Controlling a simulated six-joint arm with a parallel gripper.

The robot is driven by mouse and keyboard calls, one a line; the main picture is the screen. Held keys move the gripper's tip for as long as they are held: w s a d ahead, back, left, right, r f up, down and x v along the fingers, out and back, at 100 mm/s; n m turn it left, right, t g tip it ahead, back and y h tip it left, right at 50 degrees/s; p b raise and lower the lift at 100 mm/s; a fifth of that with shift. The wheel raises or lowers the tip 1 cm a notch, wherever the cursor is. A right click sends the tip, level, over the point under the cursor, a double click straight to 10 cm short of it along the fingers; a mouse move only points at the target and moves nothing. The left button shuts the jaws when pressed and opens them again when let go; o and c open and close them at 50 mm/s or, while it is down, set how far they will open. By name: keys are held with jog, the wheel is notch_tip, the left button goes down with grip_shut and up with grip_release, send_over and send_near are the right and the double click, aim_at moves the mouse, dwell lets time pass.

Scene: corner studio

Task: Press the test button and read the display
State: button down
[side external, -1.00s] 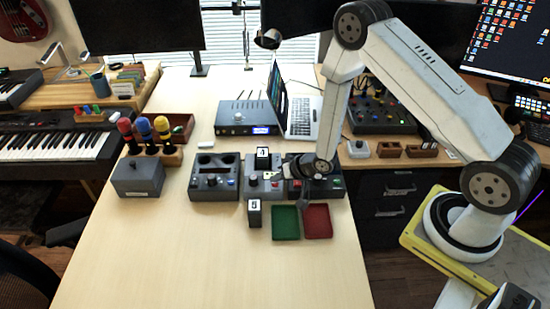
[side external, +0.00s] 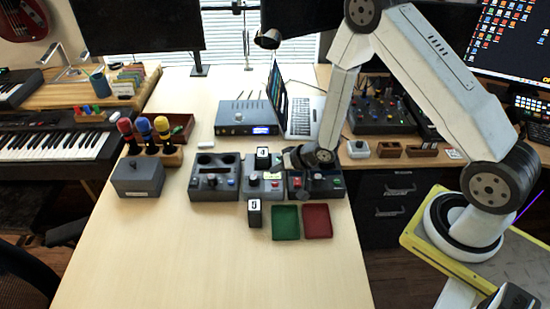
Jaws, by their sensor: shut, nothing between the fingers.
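Three grey control boxes stand side by side on the table: a left box (side external: 202,183), a middle box (side external: 251,190) and a right box (side external: 330,192). The middle box has a dark knob, a small red button (side external: 275,184) and a small pale greenish panel, possibly a display; I cannot read it. The right box has a red control (side external: 297,181) and a green one (side external: 337,182). Which control is the test button is too small to tell. My gripper (side external: 291,157) is shut and empty, above the gap between the middle and right boxes, partly hiding the right box's back.
A dark numbered block (side external: 255,214) stands before the middle box, and another (side external: 263,157) behind it. A green tray (side external: 285,223) and a red tray (side external: 317,222) lie in front. A laptop (side external: 301,118) and a lit instrument (side external: 236,118) stand behind. The front table is clear.

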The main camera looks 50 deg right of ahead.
jog(key=shift+r, duration=1.35)
jog(key=shift+r, duration=0.1)
jog(key=s+r+n+g+h, duration=0.3)
jog(key=s+r+g, duration=0.3)
jog(key=s+r, duration=0.8)
jog(key=shift+s+r+n, duration=0.25)
jog(key=shift+s+n, duration=0.65)
jog(key=shift+s, duration=0.25)
